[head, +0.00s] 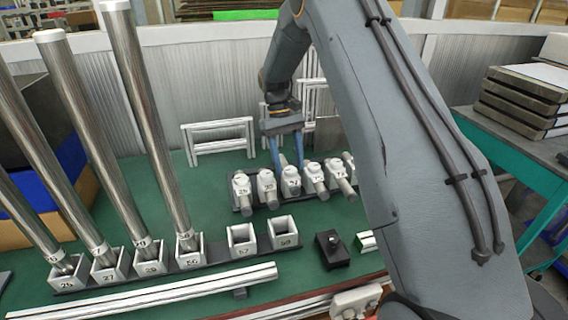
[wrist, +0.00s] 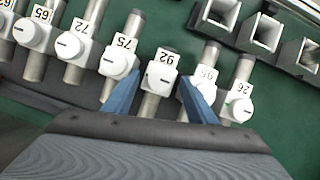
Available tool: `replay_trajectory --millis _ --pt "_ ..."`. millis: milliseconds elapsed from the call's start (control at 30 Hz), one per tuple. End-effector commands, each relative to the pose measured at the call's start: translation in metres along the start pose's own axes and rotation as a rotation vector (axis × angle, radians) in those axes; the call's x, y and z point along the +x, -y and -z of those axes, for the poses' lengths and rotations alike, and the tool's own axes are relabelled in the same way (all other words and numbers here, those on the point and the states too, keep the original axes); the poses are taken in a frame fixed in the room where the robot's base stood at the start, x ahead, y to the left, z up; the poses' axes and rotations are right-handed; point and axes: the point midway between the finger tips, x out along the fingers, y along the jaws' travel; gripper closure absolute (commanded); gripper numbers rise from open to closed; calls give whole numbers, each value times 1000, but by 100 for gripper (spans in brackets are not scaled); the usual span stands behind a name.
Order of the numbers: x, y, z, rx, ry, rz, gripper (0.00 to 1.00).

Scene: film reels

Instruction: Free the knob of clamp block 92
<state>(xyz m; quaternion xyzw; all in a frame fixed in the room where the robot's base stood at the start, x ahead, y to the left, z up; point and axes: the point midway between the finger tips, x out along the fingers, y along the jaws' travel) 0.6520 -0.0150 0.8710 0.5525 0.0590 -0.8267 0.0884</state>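Clamp block 92 (wrist: 168,57) is a white block on a grey metal rod. Its round white knob (wrist: 161,77) faces the wrist camera and has a dark line nearly level in the picture. The block also shows in the head view (head: 291,182), mid-row. My gripper (wrist: 160,80) has its two blue fingers open, one on each side of the knob, with nothing held. In the head view my gripper (head: 288,160) points down over the block. Small gaps seem to show beside the knob; I cannot tell whether either finger touches it.
Similar clamp blocks flank it closely: 75 (wrist: 120,58) on the left and 95 (wrist: 206,76) on the right. Square sockets (head: 242,240) stand nearer on the green table, some holding tall metal tubes (head: 148,120). A small black box (head: 331,250) stands at the front.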

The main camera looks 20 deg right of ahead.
Motion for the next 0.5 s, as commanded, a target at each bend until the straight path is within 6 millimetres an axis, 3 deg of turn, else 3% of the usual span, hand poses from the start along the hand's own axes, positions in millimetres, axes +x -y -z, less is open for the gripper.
replay_trajectory --millis 267,500 --pt "-1 0 0 1 -1 0 49" --pt "-30 0 2 1 -4 0 49"
